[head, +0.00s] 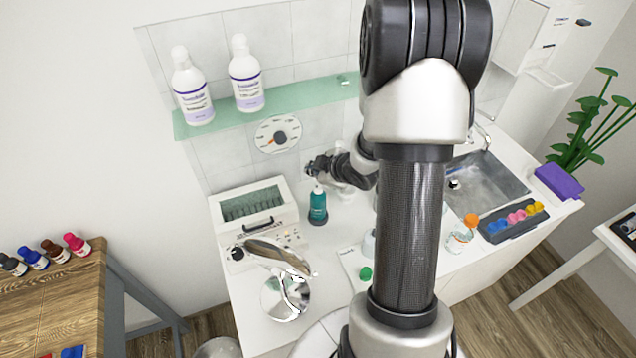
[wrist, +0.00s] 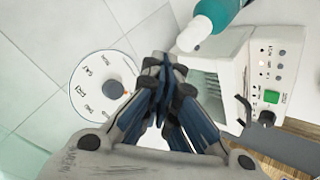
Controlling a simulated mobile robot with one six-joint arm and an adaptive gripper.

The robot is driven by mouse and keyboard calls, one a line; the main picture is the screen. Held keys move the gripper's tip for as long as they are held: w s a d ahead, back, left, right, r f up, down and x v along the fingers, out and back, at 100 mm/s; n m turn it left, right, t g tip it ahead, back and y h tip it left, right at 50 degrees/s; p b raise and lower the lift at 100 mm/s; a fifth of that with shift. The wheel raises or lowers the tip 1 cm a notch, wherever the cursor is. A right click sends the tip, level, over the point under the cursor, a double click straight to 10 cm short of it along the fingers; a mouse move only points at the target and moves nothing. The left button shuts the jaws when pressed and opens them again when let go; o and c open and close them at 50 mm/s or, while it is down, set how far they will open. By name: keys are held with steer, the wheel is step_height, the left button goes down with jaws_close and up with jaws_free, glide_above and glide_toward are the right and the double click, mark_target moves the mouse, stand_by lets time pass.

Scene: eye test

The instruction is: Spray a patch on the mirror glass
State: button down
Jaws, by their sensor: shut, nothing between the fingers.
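A teal bottle (head: 318,208) with a white top stands upright on the white counter, to the right of a white box-like device. In the wrist view the bottle (wrist: 226,11) shows at the top edge, its white top pointing down-left. My gripper (head: 311,169) is at the height of the bottle's top, close by it. In the wrist view my gripper (wrist: 166,65) is shut and empty, with the bottle's top apart from its fingertips. A shiny round chrome piece (head: 285,297) stands at the counter's front left; I cannot tell whether it is the mirror.
The white device (head: 288,212) has a ribbed window and knobs. A round dial (head: 278,134) hangs on the tiled wall under a glass shelf (head: 300,107) with two white bottles. A sink (head: 485,185) and a dark tray (head: 513,223) of coloured items lie right of my arm.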

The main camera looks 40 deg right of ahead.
step_height(320, 180, up, 6)
steer(key=p, duration=0.4)
steer(key=shift+f+p, duration=0.1)
steer(key=shift+p, duration=0.3)
stand_by(0.3)
steer(key=s+a+r+m+g+h+b, duration=0.25)
steer(key=s+a+r+m+b, duration=0.35)
steer(key=r, duration=0.3)
steer(key=s+a+f+m+g+y+b, duration=0.1)
steer(key=s+a+b, duration=0.6)
steer(key=s+a, duration=0.9)
steer(key=s+m+g+y, duration=0.1)
steer(key=s+y, duration=0.1)
steer(key=shift+s+a+f, duration=0.25)
steer(key=shift+s+f, duration=0.05)
steer(key=shift+f, duration=0.05)
